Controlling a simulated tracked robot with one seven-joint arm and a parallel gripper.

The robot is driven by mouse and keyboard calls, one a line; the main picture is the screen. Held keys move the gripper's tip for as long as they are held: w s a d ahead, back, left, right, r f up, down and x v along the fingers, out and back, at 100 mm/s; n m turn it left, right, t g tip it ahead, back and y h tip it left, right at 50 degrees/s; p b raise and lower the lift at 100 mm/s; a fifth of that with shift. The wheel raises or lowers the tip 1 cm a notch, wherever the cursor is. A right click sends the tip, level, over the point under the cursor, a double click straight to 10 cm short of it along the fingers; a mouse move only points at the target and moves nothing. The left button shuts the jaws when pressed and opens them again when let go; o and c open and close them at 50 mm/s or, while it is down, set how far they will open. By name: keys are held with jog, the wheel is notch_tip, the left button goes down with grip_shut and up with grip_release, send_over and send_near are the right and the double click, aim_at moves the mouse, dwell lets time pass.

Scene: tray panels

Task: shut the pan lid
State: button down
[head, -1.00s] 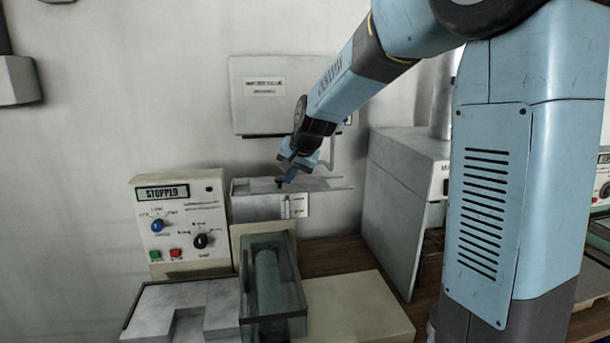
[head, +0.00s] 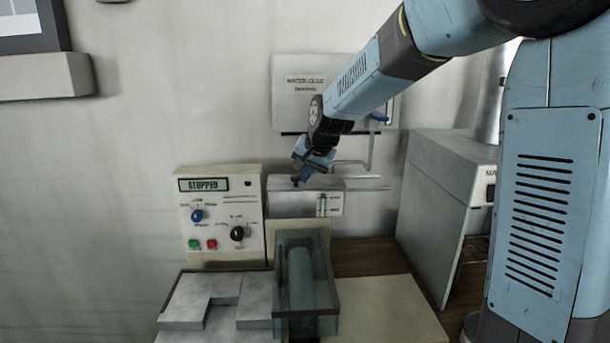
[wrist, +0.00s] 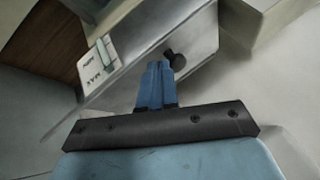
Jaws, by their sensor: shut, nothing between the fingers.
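The pan (head: 290,205) is a grey metal box with a MAX/MIN gauge on its front. In the head view it stands below the water-glue unit. Its flat grey lid (head: 335,183) has a small black knob (head: 295,181). My gripper (head: 302,177) is shut and empty, low over the lid just right of the knob. In the wrist view the fingertips (wrist: 158,66) are closed together, close beside the knob (wrist: 176,61); I cannot tell whether they touch. How much of the pan the lid covers is hard to tell.
A control panel (head: 219,217) reading STOPPED stands left of the pan. The water-glue unit (head: 300,110) with its pipe is above and behind. A clear-walled box (head: 325,285) is in front. A grey cabinet (head: 440,200) stands to the right.

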jog(key=s+d+r, duration=0.6)
jog(key=r, duration=0.3)
jog(key=s+d+f+n+h, duration=0.1)
jog(key=s+d, duration=0.3)
jog(key=s, duration=0.5)
jog(key=s+d+f+n+h, duration=0.1)
jog(key=s+d+f, duration=0.2)
jog(key=s, duration=0.6)
jog(key=s+d+f+n, duration=0.2)
jog(key=s+d, duration=0.4)
jog(key=s, duration=0.3)
jog(key=shift+s+g+h, duration=0.3)
jog(key=shift+s+h, duration=0.05)
jog(key=shift+h, duration=0.05)
